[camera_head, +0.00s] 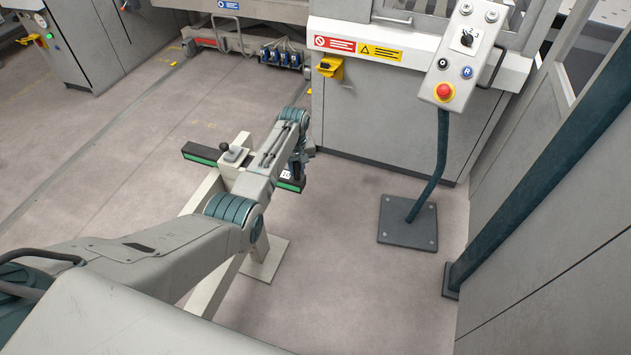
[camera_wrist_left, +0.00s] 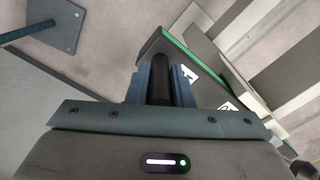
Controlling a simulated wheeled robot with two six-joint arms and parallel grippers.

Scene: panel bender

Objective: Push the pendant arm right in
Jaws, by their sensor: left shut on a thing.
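A cream arm (camera_head: 202,194) on a stand runs forward from the lower left. At its far end is a long dark bar (camera_head: 200,154) with a green edge; a grey block with a black knob (camera_head: 224,147) is on top. I take this to be the pendant arm. My left gripper (camera_head: 297,172) is at the bar's right end and partly hidden by my wrist. My right gripper is not in view.
A control box with a red button (camera_head: 444,91) stands on a teal post with a dark floor plate (camera_head: 407,223). A grey machine cabinet (camera_head: 375,120) is behind, and a grey wall panel (camera_head: 560,230) closes the right side.

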